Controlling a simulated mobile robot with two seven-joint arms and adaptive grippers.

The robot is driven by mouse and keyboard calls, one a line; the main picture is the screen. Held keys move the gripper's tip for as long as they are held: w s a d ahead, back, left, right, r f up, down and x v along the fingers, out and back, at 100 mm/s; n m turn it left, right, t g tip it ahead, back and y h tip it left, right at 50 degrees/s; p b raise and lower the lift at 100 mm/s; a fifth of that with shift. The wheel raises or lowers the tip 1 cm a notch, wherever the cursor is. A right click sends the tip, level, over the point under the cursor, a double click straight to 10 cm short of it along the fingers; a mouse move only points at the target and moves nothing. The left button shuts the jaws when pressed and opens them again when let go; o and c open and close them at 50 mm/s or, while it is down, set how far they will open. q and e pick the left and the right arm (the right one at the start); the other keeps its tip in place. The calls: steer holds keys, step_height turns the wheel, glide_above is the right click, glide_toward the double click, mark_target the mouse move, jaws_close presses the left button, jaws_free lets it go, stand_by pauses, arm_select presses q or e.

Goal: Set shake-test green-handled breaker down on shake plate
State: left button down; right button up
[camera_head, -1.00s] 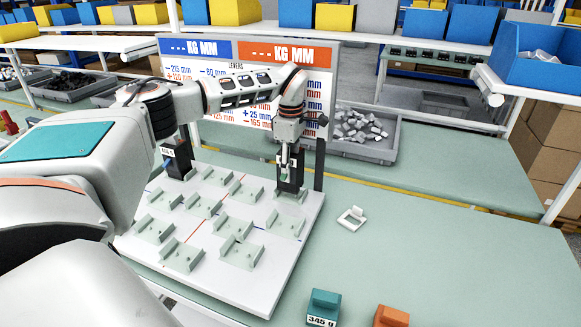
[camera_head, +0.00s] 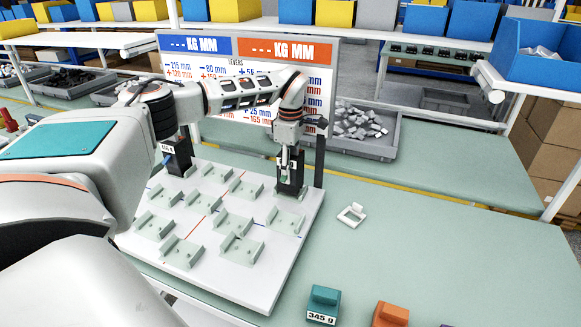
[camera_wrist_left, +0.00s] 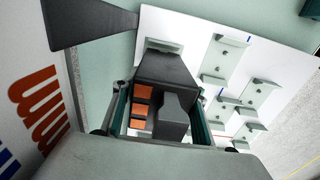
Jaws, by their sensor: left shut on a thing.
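My left gripper (camera_head: 286,166) is shut on a black breaker (camera_head: 291,185) at the far right corner of the white shake plate (camera_head: 262,290). The breaker is upright, its lower end at the plate's corner cradle. Whether it touches the cradle I cannot tell. In the left wrist view the black breaker body (camera_wrist_left: 165,68) sits between my fingers, with orange parts (camera_wrist_left: 142,105) and a dark block beside them. I cannot clearly make out its green handle. My right gripper is not in view.
Several empty cradles (camera_head: 240,250) stand on the plate. Another black block (camera_head: 178,158) stands at its far left. A dark post (camera_head: 320,160) rises close right of my gripper, before the sign board (camera_head: 262,48). A teal block (camera_head: 322,298) and orange block (camera_head: 390,314) stand front right.

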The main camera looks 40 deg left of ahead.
arm_select(q)
steer(key=shift+f, duration=0.9)
steer(key=c, duration=1.1)
jaws_free()
steer(key=shift+r, duration=0.1)
step_height(320, 180, up, 12)
steer(key=shift+r, duration=0.1)
